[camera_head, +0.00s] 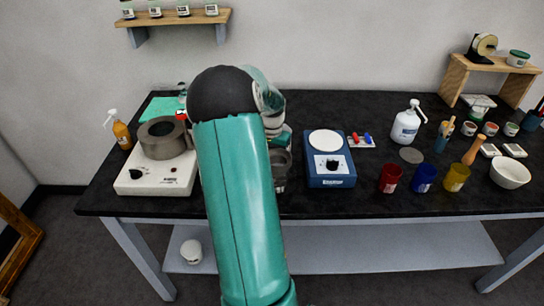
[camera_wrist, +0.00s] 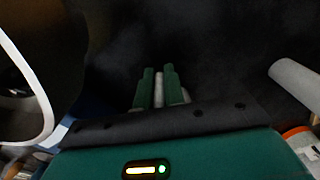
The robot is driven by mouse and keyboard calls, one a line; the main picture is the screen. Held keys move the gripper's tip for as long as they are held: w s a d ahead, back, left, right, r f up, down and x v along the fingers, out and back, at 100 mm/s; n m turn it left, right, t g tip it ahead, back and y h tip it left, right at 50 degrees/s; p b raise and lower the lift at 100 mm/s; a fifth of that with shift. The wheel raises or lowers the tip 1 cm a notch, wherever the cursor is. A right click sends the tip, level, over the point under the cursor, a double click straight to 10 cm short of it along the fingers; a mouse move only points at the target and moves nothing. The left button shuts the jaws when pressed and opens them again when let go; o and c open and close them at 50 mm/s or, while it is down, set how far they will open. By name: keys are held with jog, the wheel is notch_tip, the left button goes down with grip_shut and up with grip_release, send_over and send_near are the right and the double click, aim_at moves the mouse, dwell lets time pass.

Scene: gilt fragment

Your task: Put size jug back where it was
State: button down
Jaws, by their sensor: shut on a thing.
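A dark grey metal vessel, which looks like the size jug (camera_head: 281,166), shows partly behind my arm in the head view, between the white warmer and the blue hotplate. My gripper is just above it there, mostly hidden by my arm. In the wrist view the green fingers of my gripper (camera_wrist: 158,90) are closed on a narrow pale grey piece, apparently the jug's handle. The jug's base is hard to make out, so I cannot tell whether it touches the table.
The white warmer (camera_head: 135,180) holds a grey ring-shaped pot (camera_head: 163,138). The blue hotplate (camera_head: 331,174) has a bare white top. Red (camera_head: 390,179), blue (camera_head: 424,178) and yellow (camera_head: 456,178) cups stand to the right. A white pump bottle (camera_head: 406,124) is behind them.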

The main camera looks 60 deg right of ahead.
jog(key=shift+f, duration=0.1)
jog(key=c, duration=1.5)
grip_release()
notch_tip(320, 180, up, 12)
jog(key=shift+a+r, duration=0.1)
